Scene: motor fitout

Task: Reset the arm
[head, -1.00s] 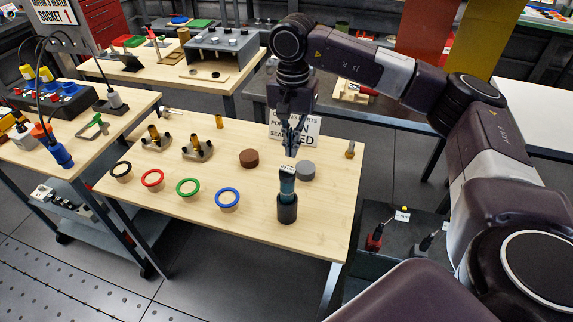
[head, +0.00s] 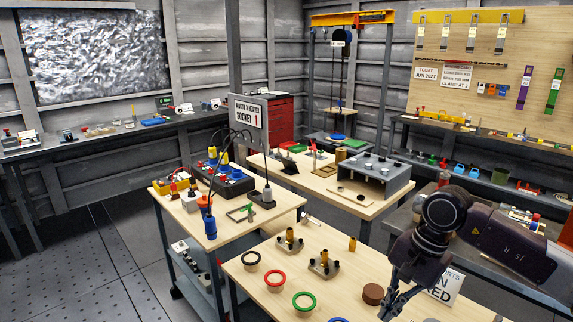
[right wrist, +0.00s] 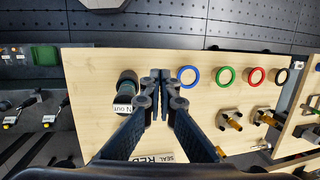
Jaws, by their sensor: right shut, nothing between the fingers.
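My right gripper (head: 392,302) is at the lower right of the head view, above the wooden table. It is shut and empty. In the right wrist view its closed fingertips (right wrist: 160,76) are beside a dark cylinder with a white label (right wrist: 126,90), apart from it as far as I can tell. My left gripper is not in view.
On the table are a black ring (head: 250,259), red ring (head: 275,280), green ring (head: 304,302), brown disc (head: 373,294) and brass fittings (head: 324,264). A sign (head: 445,287) stands behind the gripper. A cart (head: 283,212) with cabled devices stands left.

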